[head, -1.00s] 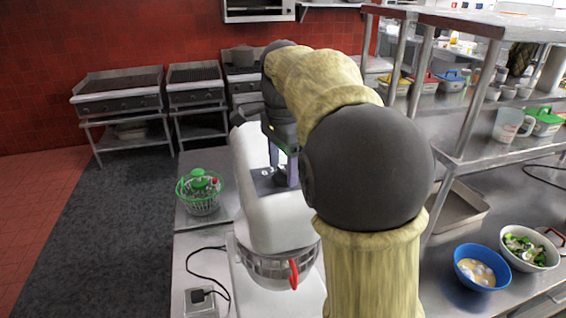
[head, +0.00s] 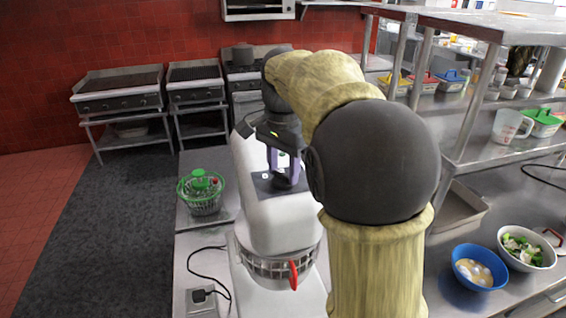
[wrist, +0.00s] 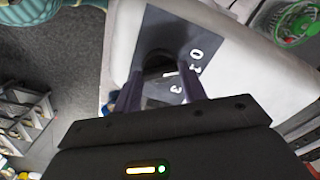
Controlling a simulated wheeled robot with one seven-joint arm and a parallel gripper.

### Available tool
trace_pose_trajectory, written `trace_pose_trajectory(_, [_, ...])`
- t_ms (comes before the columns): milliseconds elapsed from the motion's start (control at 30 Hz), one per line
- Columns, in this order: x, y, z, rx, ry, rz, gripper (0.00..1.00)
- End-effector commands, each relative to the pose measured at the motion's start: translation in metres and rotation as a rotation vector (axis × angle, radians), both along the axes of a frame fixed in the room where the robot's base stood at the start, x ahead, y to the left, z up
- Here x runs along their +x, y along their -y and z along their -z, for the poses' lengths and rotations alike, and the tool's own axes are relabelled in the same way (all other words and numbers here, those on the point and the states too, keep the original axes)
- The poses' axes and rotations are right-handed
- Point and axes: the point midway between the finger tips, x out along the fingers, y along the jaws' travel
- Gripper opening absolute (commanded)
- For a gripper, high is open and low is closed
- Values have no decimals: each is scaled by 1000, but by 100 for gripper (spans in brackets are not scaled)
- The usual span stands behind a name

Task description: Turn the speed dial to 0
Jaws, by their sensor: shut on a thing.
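The white stand mixer (head: 272,222) stands on the counter with a grey dial panel on its top; the panel also shows in the wrist view (wrist: 215,60). The dark round speed dial (wrist: 158,62) sits on this panel, with white numerals including 0 and 3 printed to its right. My gripper (head: 285,178) points down onto the panel from above. In the wrist view my gripper (wrist: 158,82) has its two purple-grey fingers on either side of the dial, shut on it. The dial's pointer is too dark to read.
A green-lidded salad spinner (head: 202,192) stands left of the mixer. A blue bowl (head: 479,268) and a white bowl of vegetables (head: 527,248) are on the right counter. Steel shelving (head: 470,110) rises to the right of my arm.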

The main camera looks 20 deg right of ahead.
Motion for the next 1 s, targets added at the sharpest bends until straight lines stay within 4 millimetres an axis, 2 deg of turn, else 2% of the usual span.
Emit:
trace_pose_trajectory(167, [0, 0, -1, 1, 2, -98, 19])
trace_pose_trajectory(467, [0, 0, -1, 0, 2, -112, 19])
trace_pose_trajectory(500, [0, 0, 0, 0, 2, -112, 44])
trace_pose_trajectory(600, [0, 0, 0, 0, 2, -111, 63])
trace_pose_trajectory(1000, [1, 0, -4, 1, 3, -109, 64])
